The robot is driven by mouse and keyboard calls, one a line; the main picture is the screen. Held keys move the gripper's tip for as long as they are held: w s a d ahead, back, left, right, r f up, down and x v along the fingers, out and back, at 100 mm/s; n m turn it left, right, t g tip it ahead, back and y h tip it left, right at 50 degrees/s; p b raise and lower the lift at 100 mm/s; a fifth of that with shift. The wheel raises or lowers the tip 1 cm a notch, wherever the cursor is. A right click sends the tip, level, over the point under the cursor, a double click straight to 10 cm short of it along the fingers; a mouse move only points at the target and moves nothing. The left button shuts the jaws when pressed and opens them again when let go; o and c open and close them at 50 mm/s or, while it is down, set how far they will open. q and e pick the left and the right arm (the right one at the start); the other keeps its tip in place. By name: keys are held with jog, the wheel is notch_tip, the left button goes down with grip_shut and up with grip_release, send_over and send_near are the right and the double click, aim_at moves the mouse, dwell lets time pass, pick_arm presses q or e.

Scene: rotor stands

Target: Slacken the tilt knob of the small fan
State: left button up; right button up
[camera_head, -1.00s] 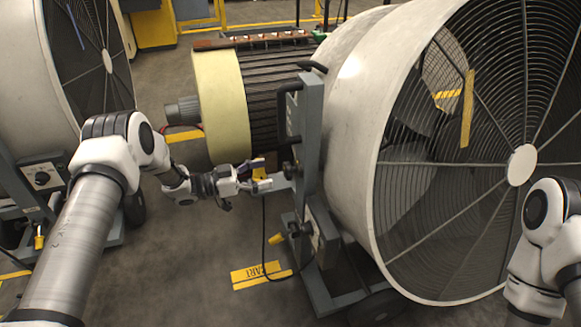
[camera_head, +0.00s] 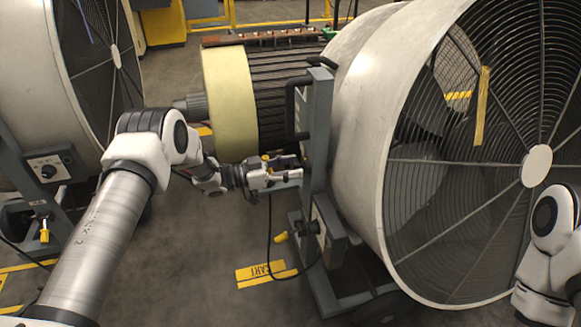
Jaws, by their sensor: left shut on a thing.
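A large round fan (camera_head: 352,130) with a pale drum and dark wire guard stands at the right on a grey stand (camera_head: 319,125). The tilt knob (camera_head: 304,163) is a small dark knob on the left side of the stand's upright; the fingers hide most of it. My left gripper (camera_head: 294,168) reaches in from the left, roughly level, and is shut on the knob. My right arm (camera_head: 553,235) shows at the right edge; its gripper is out of view.
Another fan (camera_head: 35,95) with a control box (camera_head: 48,168) stands at the left. A ribbed motor with a cream end (camera_head: 228,100) lies behind my left arm. A dark cable and yellow plug (camera_head: 281,237) hang low on the stand.

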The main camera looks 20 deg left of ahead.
pick_arm(q)
jog(key=shift+n, duration=0.4)
jog(key=n+p, duration=0.1)
jog(key=n, duration=0.2)
jog(key=shift+w, duration=0.1)
jog(key=n+p, duration=0.1)
jog(key=n, duration=0.4)
jog(key=shift+w+a+n, duration=0.1)
jog(key=shift+n, duration=0.3)
jog(key=n, duration=0.5)
jog(key=shift+f+p, duration=0.15)
jog(key=shift+p, duration=0.15)
jog(key=n, duration=0.5)
jog(key=shift+f+n, duration=0.1)
jog(key=shift+n, duration=0.3)
jog(key=o, duration=1.2)
jog(key=shift+c, duration=0.2)
